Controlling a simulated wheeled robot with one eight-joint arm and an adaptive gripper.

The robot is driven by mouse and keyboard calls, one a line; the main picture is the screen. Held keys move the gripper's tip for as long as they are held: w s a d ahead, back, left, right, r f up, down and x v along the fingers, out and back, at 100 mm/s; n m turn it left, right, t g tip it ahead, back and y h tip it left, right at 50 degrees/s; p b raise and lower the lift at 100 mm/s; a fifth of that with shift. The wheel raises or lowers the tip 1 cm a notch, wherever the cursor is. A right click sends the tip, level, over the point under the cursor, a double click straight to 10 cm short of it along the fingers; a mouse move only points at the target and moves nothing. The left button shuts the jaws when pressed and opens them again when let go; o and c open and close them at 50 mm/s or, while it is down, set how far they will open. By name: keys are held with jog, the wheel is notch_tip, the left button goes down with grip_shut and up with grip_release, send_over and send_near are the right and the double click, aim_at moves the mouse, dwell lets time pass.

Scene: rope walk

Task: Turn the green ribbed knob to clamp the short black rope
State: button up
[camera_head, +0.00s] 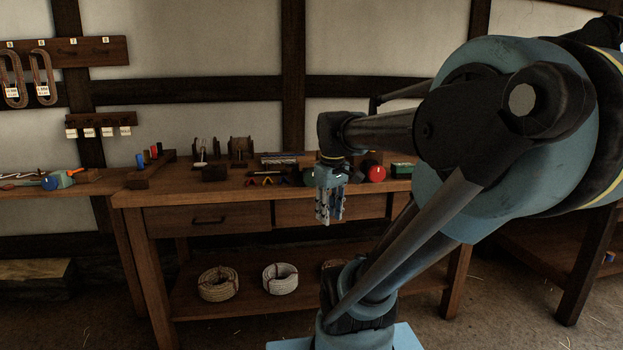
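My gripper (330,217) hangs fingers-down in front of the workbench (205,190), near the middle of the picture. Its two fingers are apart with a narrow gap between them, and nothing shows in the gap. A small dark green round shape (308,178) on the bench top sits just left of and behind my gripper, partly hidden by it. It looks like the green knob, but its ribs are too small to make out. I cannot make out the short black rope; my gripper and arm cover part of the bench there.
A red knob (376,173) and a green box (403,170) stand on the bench right of my gripper. A blue knob (49,183) is on the left bench. Coiled ropes (218,283) lie on the lower shelf. My arm fills the right side.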

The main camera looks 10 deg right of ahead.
jog(key=w+r+n, duration=0.6)
jog(key=w+r, duration=0.6)
notch_tip(320, 180, up, 7)
jog(key=n+g, duration=0.2)
jog(key=n, duration=0.4)
send_over(312, 187)
jog(key=w, duration=0.1)
notch_tip(312, 187, down, 17)
jog(key=shift+w+d+r, duration=0.1)
jog(key=shift+d+r, duration=0.05)
jog(key=shift+r, duration=0.05)
grip_shut()
